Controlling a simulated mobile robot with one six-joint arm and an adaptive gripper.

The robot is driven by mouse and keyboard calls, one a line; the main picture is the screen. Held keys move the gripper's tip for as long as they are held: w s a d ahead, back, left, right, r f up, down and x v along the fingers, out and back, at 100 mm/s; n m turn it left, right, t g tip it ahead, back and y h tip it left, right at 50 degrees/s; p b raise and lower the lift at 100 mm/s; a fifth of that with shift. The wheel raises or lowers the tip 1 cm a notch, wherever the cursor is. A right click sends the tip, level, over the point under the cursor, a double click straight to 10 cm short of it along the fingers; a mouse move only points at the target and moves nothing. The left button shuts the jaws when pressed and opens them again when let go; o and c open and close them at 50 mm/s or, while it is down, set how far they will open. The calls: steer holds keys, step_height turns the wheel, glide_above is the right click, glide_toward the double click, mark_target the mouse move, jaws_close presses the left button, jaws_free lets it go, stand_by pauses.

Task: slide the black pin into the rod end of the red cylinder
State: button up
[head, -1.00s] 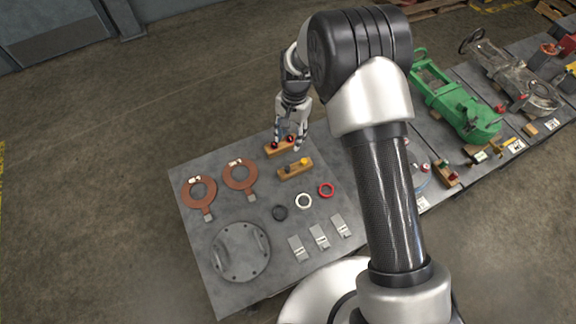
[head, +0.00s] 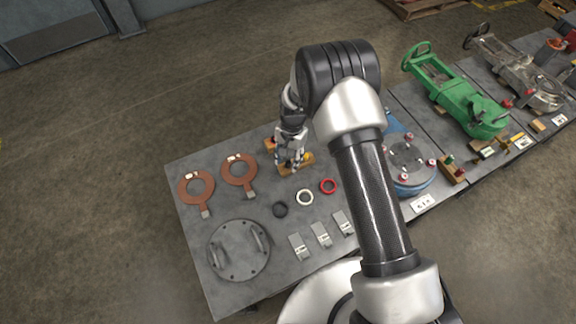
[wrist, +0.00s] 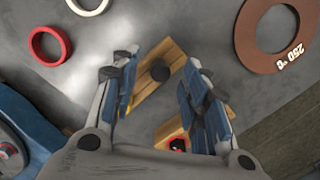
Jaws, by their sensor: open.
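The black pin shows as a round black head (wrist: 160,70) on a wooden block (wrist: 178,50) in the wrist view. My gripper (head: 290,163) is over that block on the near table in the head view. In the wrist view its two fingers stand open on either side of the black head, with nothing clearly held.
A second wooden block (head: 270,143) is just behind my gripper. Copper-coloured rings (head: 196,188), a red ring (head: 328,186), a white ring (head: 305,198), grey plates and a round lidded plate (head: 240,250) lie on the table. A green machine (head: 455,95) stands at the right.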

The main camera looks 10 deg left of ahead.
steer(key=shift+a+f, duration=0.1)
steer(key=shift+f, duration=0.5)
steer(key=shift+r, duration=0.1)
steer(key=shift+c, duration=0.2)
jaws_close()
